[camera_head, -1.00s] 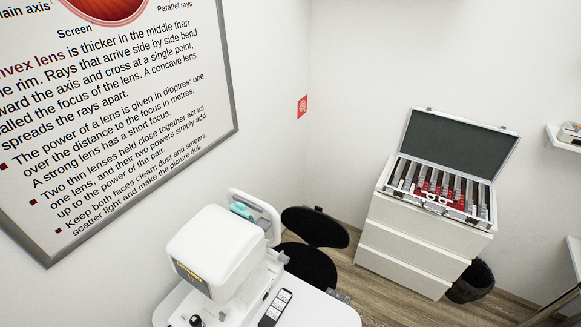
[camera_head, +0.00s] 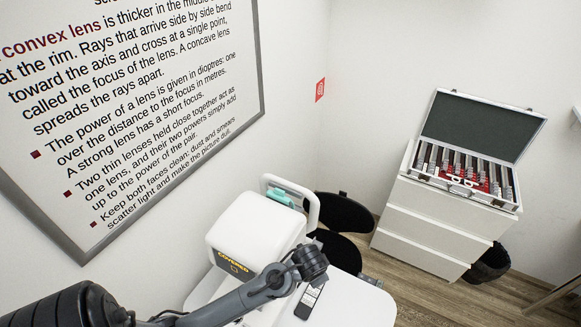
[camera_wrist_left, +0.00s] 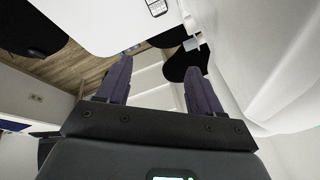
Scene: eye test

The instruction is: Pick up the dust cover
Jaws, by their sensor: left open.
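The dust cover (camera_head: 250,228) is a white, rounded box-like cover marked "COVERED" in yellow. It sits over the instrument on the white table (camera_head: 355,302) in the head view. My left arm comes in from the lower left and crosses in front of the instrument's lower part. My left gripper's fingers cannot be made out in the head view. In the left wrist view my left gripper (camera_wrist_left: 159,70) is open, with two dark purple fingers apart and nothing between them. A large white surface, probably the cover or instrument, fills the right side there. My right gripper is not in view.
A white frame with a teal pad (camera_head: 280,197) stands behind the cover. A dark remote (camera_head: 308,302) lies on the table. A black chair (camera_head: 343,212) is behind it. An open lens case (camera_head: 465,165) sits on white drawers (camera_head: 425,240). A framed poster (camera_head: 130,90) hangs at left.

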